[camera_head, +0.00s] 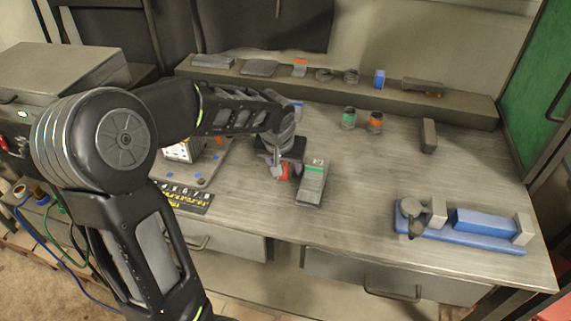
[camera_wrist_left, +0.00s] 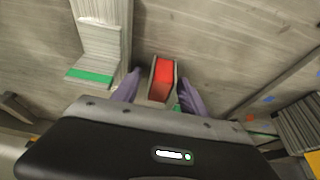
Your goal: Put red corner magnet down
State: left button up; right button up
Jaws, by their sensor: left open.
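The red corner magnet (camera_wrist_left: 162,78) stands on the workbench (camera_head: 455,165) between the spread fingers of my left gripper (camera_wrist_left: 158,90) in the left wrist view. It has a red face with grey edges. My right gripper is in neither view.
A grey block with a green stripe (camera_head: 313,183) lies just right of the gripper. A plate with a box (camera_head: 185,150) is on the left. A blue vise-like fixture (camera_head: 465,230) sits front right. A back ledge (camera_head: 460,100) holds several small items.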

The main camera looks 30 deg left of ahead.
pick_arm(q)
jog(key=shift+r, duration=0.1)
jog(key=shift+r+p, duration=0.15)
jog(key=shift+p, duration=0.15)
jog(key=shift+s+r, duration=0.1)
jog(key=shift+r, duration=0.25)
jog(key=b+v, duration=0.1)
jog(key=v, duration=1)
jog(key=shift+o, duration=0.4)
jog(key=shift+s+d, duration=0.1)
